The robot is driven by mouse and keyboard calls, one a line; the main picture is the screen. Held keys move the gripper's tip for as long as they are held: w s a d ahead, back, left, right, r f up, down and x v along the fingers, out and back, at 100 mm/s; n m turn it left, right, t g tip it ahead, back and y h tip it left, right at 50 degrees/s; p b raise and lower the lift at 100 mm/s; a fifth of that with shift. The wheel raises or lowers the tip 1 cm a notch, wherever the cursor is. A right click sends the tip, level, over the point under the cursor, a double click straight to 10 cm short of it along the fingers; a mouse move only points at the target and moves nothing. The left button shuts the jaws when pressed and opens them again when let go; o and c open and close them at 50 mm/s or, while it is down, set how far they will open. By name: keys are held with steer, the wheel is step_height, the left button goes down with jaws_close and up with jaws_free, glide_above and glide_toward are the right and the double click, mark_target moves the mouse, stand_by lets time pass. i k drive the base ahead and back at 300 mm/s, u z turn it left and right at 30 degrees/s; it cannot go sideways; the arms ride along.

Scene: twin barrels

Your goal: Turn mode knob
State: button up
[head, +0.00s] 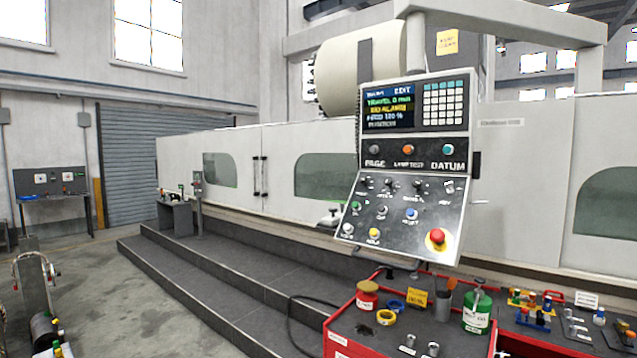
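A control panel (405,215) with a tilted lower face hangs from an overhead arm in front of a large grey machine. Small dark knobs sit in a row near the top of the lower face: a left one (367,183), a middle one (388,185) and a right one (418,187). Their labels are too small to read, so I cannot tell which is the mode knob or where it points. Below them are coloured buttons and a red emergency stop (437,238). A screen (390,106) and keypad (443,104) are above. My gripper is not in view.
A red tool cart (340,338) stands below the panel, with a red jar (367,298), a green bottle (478,310) and tape rolls on top. Dark steps (230,275) run along the machine. Concrete floor (140,310) is open at the left.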

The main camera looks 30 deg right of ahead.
mark_target(362, 179)
steer(key=u, duration=0.15)
steer(key=i, duration=2.2)
steer(key=z, duration=0.65)
